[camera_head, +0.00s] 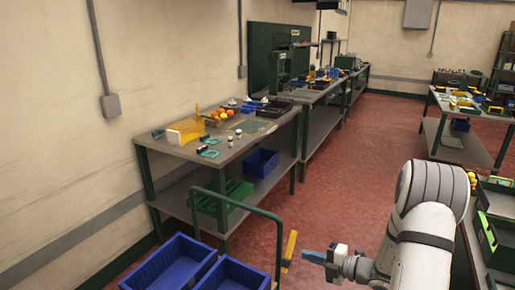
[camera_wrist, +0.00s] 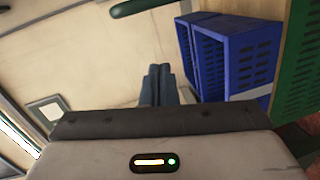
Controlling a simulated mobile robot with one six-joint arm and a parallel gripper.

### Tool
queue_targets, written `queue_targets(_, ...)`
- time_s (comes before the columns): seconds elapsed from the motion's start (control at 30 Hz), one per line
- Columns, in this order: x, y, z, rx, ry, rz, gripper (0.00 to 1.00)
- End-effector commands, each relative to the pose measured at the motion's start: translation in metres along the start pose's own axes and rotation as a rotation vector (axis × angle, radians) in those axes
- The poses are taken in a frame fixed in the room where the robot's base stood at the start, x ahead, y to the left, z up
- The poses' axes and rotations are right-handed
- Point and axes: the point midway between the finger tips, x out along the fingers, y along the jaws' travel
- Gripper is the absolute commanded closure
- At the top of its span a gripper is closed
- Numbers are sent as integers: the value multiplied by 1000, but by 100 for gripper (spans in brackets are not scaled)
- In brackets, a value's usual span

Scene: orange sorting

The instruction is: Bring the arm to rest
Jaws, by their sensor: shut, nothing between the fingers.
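My gripper (camera_head: 312,257) is at the lower middle of the head view, at the end of my white arm, which enters from the lower right. Its blue-grey fingers point left, toward a yellow upright piece by the green cart rail. In the wrist view my gripper (camera_wrist: 160,72) shows its fingers together, with nothing between them. The gripper is in open space over the red floor and appears apart from the cart.
Blue crates (camera_head: 172,264) stand on a cart with a green rail (camera_head: 238,204) at lower left; they also show in the wrist view (camera_wrist: 238,62). A grey workbench (camera_head: 180,151) with fruit (camera_head: 222,114) is along the wall. Shelving (camera_head: 492,230) is at right. Red floor (camera_head: 350,150) is clear between.

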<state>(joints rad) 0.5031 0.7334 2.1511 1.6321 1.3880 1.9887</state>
Motion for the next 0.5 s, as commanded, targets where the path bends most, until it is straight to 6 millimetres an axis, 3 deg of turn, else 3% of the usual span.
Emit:
queue_targets(0.1,10,30,-52,-355,181,-98,100)
queue_targets(0.23,9,48,-108,-776,407,-177,100)
queue_targets(0.5,-26,64,-196,-1653,930,-218,100)
